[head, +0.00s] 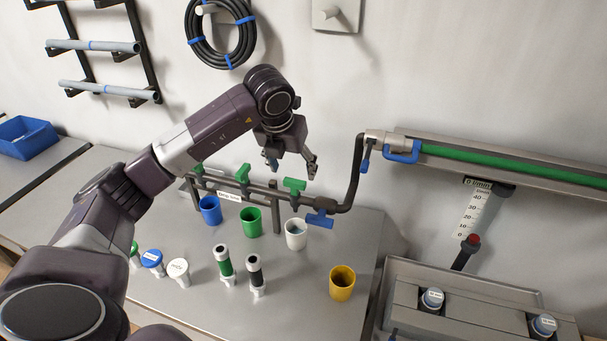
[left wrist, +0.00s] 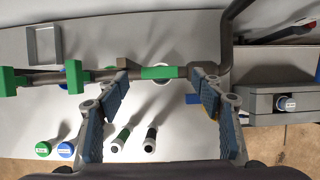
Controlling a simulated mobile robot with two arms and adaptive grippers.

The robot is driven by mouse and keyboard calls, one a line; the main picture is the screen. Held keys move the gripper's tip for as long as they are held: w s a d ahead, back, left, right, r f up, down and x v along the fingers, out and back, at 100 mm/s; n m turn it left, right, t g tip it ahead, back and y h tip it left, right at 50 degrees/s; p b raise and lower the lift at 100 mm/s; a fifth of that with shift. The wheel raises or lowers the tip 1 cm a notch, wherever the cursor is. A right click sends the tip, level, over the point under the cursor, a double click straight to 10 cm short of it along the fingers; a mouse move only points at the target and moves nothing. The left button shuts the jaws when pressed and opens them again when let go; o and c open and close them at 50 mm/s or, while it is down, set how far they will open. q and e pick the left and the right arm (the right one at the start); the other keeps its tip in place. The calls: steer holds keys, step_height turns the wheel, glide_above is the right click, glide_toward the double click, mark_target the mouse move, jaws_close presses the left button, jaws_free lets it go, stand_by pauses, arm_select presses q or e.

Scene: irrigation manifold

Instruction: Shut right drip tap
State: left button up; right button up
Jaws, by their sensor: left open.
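The manifold pipe (head: 262,190) carries three green tap handles above the bench. The right green handle (head: 294,185) lies lengthwise along the pipe, as it also shows in the left wrist view (left wrist: 160,72). The middle green handle (head: 243,173) and left green handle (head: 198,170) sit crosswise to the pipe. My left gripper (head: 291,168) is open and empty, pointing down just above the right green handle. In the left wrist view its fingers stand apart on either side of that handle; contact cannot be told. My right gripper is out of view.
Blue (head: 210,210), green (head: 251,222) and white (head: 296,234) cups stand under the manifold. A yellow cup (head: 342,283) stands apart at right. Several bottles stand at the front.

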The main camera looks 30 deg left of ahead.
mark_target(294, 181)
arm_select(q)
steer(key=f+p, duration=0.1)
steer(key=f, duration=0.1)
steer(key=f+p, duration=0.1)
steer(key=f, duration=0.1)
steer(key=shift+w+a, duration=0.2)
steer(key=shift+x, duration=1.15)
steer(key=shift+w+f, duration=0.15)
steer(key=shift+w, duration=0.15)
steer(key=shift+s, duration=0.1)
steer(key=c, duration=1.2)
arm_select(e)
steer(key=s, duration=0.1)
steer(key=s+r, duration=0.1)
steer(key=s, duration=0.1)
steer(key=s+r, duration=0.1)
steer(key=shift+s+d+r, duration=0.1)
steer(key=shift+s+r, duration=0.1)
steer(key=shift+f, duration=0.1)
